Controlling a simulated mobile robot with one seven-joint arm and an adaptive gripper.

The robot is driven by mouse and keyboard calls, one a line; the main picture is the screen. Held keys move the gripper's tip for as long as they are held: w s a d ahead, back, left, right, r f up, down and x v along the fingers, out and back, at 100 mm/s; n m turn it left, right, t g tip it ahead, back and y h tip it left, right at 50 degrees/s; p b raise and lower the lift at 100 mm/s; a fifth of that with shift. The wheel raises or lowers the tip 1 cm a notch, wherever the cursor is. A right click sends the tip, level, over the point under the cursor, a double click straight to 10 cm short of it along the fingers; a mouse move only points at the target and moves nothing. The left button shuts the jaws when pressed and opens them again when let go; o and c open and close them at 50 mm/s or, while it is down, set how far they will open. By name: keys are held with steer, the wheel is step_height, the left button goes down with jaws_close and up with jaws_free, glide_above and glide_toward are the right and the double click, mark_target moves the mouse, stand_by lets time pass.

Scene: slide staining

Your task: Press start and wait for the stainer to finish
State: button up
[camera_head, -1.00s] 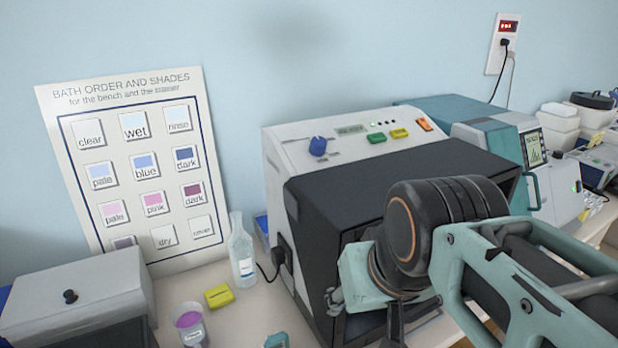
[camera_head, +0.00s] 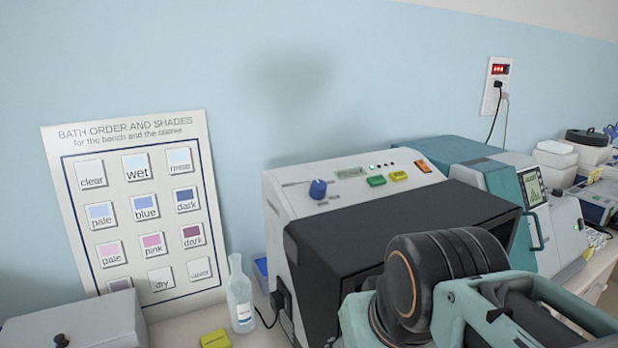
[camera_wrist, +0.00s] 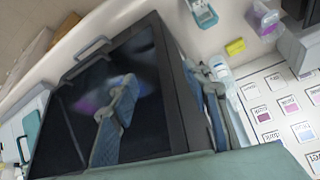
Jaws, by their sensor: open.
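The stainer (camera_head: 390,225) stands on the bench, with a dark cover in front and a light control panel (camera_head: 335,205) on top. The panel has a blue knob (camera_head: 317,189), a small display (camera_head: 350,173), a green button (camera_head: 376,180), a yellow button (camera_head: 398,176) and an orange switch (camera_head: 423,166). A row of small lights (camera_head: 381,166) beside the display seems to show green. The display text is too small to read. My gripper (camera_wrist: 160,76) is open and empty, its two fingers apart in front of the stainer's dark glossy front (camera_wrist: 85,110). Its fingers are out of the head view.
A shade chart (camera_head: 140,215) leans on the wall at left. A clear bottle (camera_head: 240,295) and a yellow block (camera_head: 215,339) stand before it, beside a grey lidded box (camera_head: 80,325). A teal machine (camera_head: 500,190) stands close at right. A wall outlet (camera_head: 496,85) is behind.

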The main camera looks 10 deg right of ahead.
jaws_close()
stand_by(0.3)
stand_by(1.2)
